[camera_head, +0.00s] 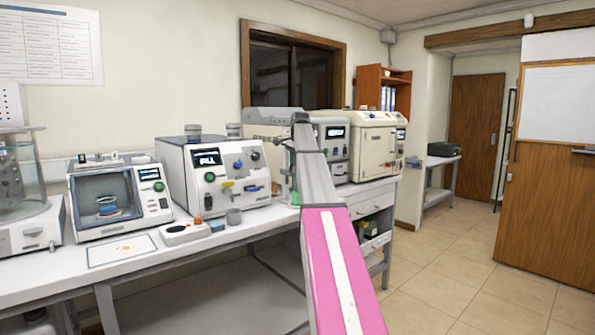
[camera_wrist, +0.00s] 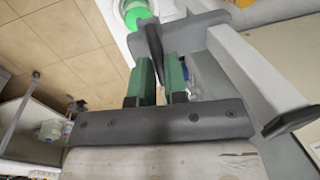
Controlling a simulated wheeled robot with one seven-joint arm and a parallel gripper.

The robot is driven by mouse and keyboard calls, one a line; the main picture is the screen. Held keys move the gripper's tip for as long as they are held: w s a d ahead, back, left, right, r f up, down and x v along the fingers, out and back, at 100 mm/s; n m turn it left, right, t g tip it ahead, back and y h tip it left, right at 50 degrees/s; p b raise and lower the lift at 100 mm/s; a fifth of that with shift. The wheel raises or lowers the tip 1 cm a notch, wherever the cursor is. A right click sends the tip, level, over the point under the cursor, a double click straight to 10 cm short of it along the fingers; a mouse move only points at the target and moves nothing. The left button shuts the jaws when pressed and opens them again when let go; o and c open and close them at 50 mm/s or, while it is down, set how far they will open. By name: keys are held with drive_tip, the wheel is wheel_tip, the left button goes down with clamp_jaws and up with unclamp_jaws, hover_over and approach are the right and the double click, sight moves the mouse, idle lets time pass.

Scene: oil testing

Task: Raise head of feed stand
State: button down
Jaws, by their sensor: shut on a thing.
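In the wrist view, my gripper (camera_wrist: 160,62) has its two green fingers shut on a dark narrow bar (camera_wrist: 151,40). The bar joins a grey bracket (camera_wrist: 195,28) with a light grey arm (camera_wrist: 262,75), which appear to be the head of the feed stand. A white base with a round green part (camera_wrist: 138,14) shows beyond the fingertips. In the head view, part of the feed stand (camera_head: 285,165) seems to show just left of my pink and grey arm, which hides most of it. The gripper itself cannot be made out there.
The white bench (camera_head: 140,262) carries a grey machine with knobs (camera_head: 215,175) and a windowed tester (camera_head: 120,200) to the left. A cream machine (camera_head: 375,145) stands to the right. A small white device (camera_head: 186,232) lies near the front edge. The tiled floor (camera_head: 470,270) at right is clear.

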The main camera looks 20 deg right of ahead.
wheel_tip(320, 180, up, 7)
drive_tip(key=shift+w+r, duration=0.1)
drive_tip(key=shift+r, duration=0.1)
drive_tip(key=c, duration=1.2)
unclamp_jaws()
drive_tip(key=shift+o, duration=0.2)
wheel_tip(320, 180, up, 11)
drive_tip(key=s, duration=0.2)
drive_tip(key=shift+d+f, duration=0.2)
drive_tip(key=shift+d, duration=0.15)
